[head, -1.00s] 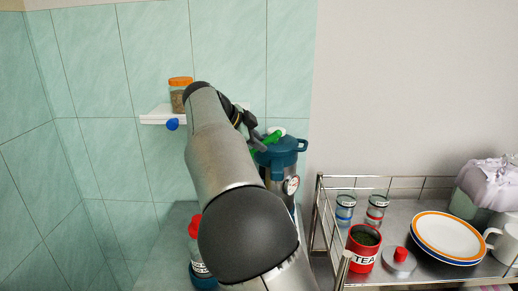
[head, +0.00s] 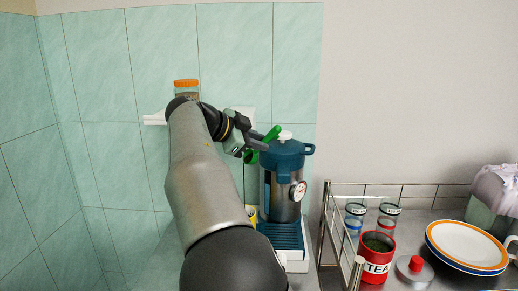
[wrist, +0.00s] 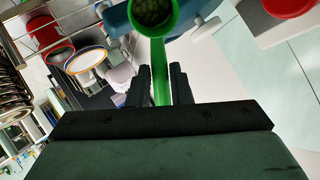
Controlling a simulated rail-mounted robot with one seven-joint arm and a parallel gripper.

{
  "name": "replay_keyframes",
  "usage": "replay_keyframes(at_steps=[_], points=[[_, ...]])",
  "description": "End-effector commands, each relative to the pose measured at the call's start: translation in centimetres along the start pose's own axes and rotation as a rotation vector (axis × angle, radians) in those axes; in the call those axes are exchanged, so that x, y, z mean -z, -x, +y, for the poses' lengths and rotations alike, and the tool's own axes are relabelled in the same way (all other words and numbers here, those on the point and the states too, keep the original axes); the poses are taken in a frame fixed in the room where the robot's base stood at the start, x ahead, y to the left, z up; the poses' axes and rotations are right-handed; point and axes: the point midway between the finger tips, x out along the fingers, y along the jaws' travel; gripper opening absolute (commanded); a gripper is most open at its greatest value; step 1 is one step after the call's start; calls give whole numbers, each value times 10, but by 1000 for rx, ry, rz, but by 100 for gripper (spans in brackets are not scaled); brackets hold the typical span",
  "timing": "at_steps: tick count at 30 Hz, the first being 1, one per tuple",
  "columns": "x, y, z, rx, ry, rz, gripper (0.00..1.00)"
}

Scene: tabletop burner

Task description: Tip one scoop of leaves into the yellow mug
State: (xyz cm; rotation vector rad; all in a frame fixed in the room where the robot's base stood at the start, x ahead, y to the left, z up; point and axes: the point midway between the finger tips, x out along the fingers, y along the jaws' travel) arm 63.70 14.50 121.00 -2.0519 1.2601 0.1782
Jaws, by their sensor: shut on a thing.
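My gripper (head: 250,143) is shut on the handle of a green scoop (head: 270,134), beside the top of the blue-lidded urn in the head view. In the wrist view the scoop's handle (wrist: 160,72) runs between the fingers, and its bowl at the top edge holds dark green leaves (wrist: 152,10). A sliver of the yellow mug (head: 251,213) shows behind my arm, lower than the scoop and left of the urn's drip tray. The rest of the mug is hidden. The red TEA tin (head: 376,262) stands open on the right with dark leaves inside.
The steel urn (head: 283,192) with a dial and blue drip tray (head: 285,237) stands close to my gripper. A wall shelf (head: 154,119) holds an orange-lidded jar (head: 186,84). A railed counter holds glass jars, a red-knobbed lid (head: 415,268) and stacked plates (head: 466,245).

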Motion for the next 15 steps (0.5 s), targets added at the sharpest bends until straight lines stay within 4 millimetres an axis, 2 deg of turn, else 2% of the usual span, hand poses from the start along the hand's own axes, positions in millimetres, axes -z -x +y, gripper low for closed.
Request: replay_keyframes(at_steps=[15], points=[[-8, 6, 4, 73, 0, 105, 0]])
